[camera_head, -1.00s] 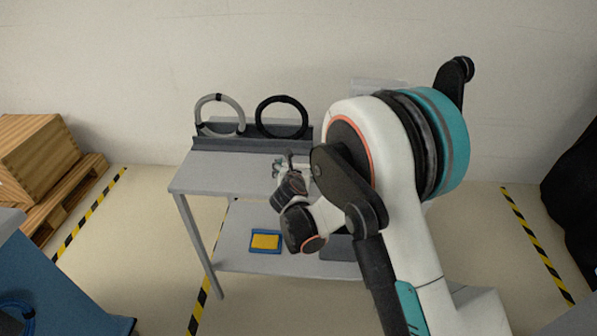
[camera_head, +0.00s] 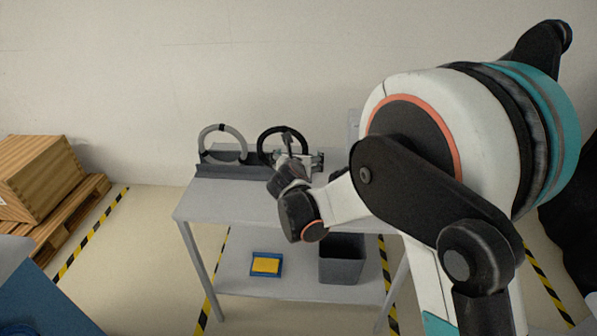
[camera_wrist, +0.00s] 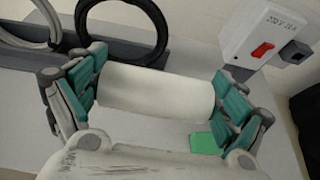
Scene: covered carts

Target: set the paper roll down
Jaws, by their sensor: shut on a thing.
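The white paper roll (camera_wrist: 155,92) lies crosswise in the wrist view. My gripper (camera_wrist: 152,95) is shut on it, with teal finger pads at its two ends. In the head view my gripper (camera_head: 302,160) is over the back right part of the grey table top (camera_head: 215,205), in front of the black ring. There the roll is hard to tell from the gripper. A flat green patch (camera_wrist: 204,143) shows on the table beside the roll. Whether the roll touches the table I cannot tell.
A grey hose ring (camera_head: 222,128) and a black ring (camera_head: 262,138) stand in a dark rack (camera_head: 225,171) at the back. A white box with a red switch (camera_wrist: 262,48) stands close right. Below are a blue-rimmed yellow block (camera_head: 266,265) and a grey bin (camera_head: 341,270). The table's front left is clear.

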